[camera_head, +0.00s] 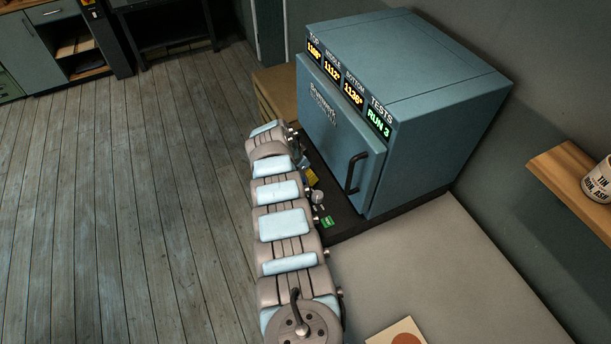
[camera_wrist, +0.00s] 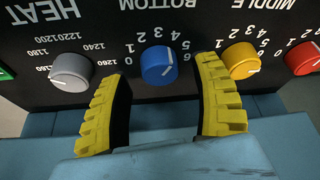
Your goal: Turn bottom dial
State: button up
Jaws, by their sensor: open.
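The blue bottom dial (camera_wrist: 158,67) sits on a black panel, under the upside-down label BOTTOM. My gripper (camera_wrist: 164,75) is open, with one yellow ridged finger on each side of this dial. The fingertips are close to the dial; I cannot tell whether they touch it. Nothing is held. In the head view the black panel runs along the base of the blue-grey kiln (camera_head: 430,120), and my arm hides the bottom dial there. A yellow patch by my arm cannot be told apart as finger or dial.
The grey heat dial (camera_wrist: 71,71) is left of the gripper. The yellow dial (camera_wrist: 240,63) is just beyond the right finger, with the red dial (camera_wrist: 303,58) farther right. A green button (camera_head: 327,221) is on the panel. The kiln's door handle (camera_head: 354,172) juts out above the panel.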

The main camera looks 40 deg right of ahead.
jog(key=shift+d+f+b, duration=0.25)
jog(key=shift+f+b, duration=0.15)
jog(key=shift+f, duration=0.25)
grip_shut()
